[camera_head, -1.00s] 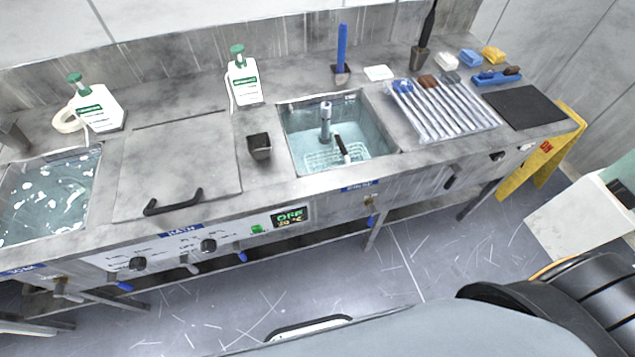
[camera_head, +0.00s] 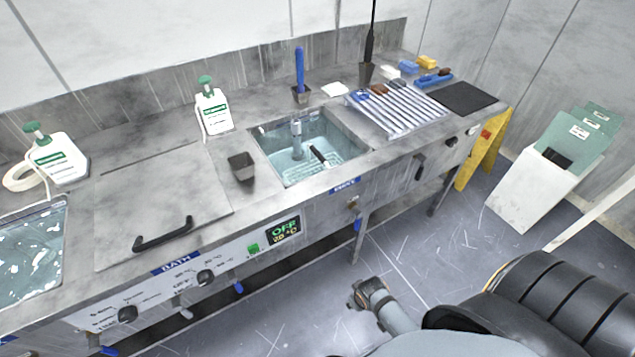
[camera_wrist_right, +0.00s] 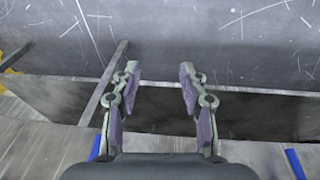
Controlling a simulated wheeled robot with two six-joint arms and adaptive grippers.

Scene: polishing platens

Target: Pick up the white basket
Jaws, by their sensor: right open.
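The white basket (camera_head: 307,175) is a wire basket with a black handle, sitting low in the water of the right-hand sink (camera_head: 262,146). The handle (camera_head: 319,156) stands tilted above the wire. The water and sink walls make the lower basket hard to see. My right gripper (camera_wrist_right: 160,78) is open and empty in the right wrist view, with the floor and a dark panel edge beyond its fingers. The basket is not in that view. My left gripper is not in view.
A faucet (camera_head: 296,138) stands in the sink behind the basket. A dark cup (camera_head: 241,167) stands left of the sink, and a rack of metal bars (camera_head: 398,112) lies to the right. A yellow floor sign (camera_head: 484,150) stands at the bench's right end. The floor in front is open.

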